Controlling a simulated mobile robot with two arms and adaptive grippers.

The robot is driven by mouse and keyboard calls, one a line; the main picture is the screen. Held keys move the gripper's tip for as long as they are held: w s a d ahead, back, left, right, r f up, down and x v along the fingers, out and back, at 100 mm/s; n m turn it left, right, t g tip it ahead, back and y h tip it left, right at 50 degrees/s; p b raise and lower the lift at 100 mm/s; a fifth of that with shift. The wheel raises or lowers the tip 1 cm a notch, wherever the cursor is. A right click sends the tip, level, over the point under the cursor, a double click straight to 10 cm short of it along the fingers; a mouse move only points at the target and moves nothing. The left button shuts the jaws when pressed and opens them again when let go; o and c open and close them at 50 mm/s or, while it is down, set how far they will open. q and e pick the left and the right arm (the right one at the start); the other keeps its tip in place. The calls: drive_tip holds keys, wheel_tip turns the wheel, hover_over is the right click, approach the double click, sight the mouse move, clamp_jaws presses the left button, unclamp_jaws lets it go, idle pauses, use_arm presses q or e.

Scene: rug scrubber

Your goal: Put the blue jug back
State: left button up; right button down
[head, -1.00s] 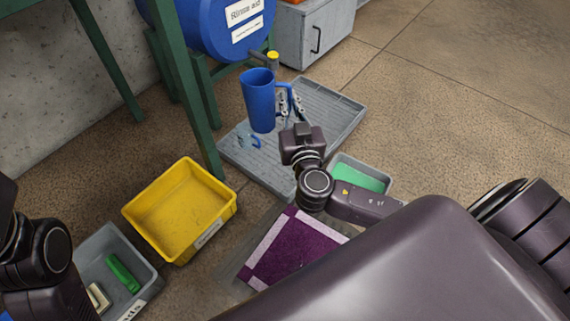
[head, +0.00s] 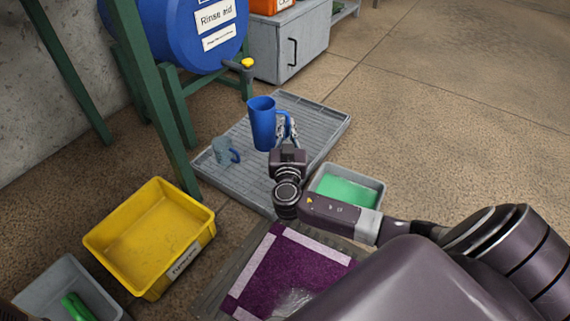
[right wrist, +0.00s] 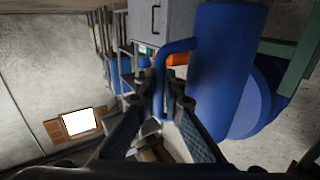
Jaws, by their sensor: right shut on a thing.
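The blue jug (head: 262,124) is upright at the grey slatted tray (head: 322,137), in front of the blue drum's tap. I cannot tell whether its base touches the tray. My right gripper (head: 287,132) is shut on the jug's handle. In the right wrist view the jug (right wrist: 222,75) fills the right middle, and the gripper's fingers (right wrist: 165,108) close around its handle.
A small grey-blue mug (head: 225,151) is on the tray's left part. The blue drum (head: 175,35) has a yellow-topped tap (head: 246,64). A yellow bin (head: 130,262), a tub of green liquid (head: 375,187) and a purple rug (head: 262,275) lie nearer. Floor at right is clear.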

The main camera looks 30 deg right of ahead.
wheel_tip(320, 180, down, 12)
drive_tip(key=b, duration=0.6)
drive_tip(key=shift+r+b, duration=0.2)
drive_tip(key=shift+b, duration=0.2)
drive_tip(key=shift+r, duration=0.1)
drive_tip(key=c, duration=2.5)
unclamp_jaws()
drive_tip(key=shift+f, duration=0.25)
drive_tip(key=o, duration=0.4)
drive_tip(key=shift+r, duration=0.1)
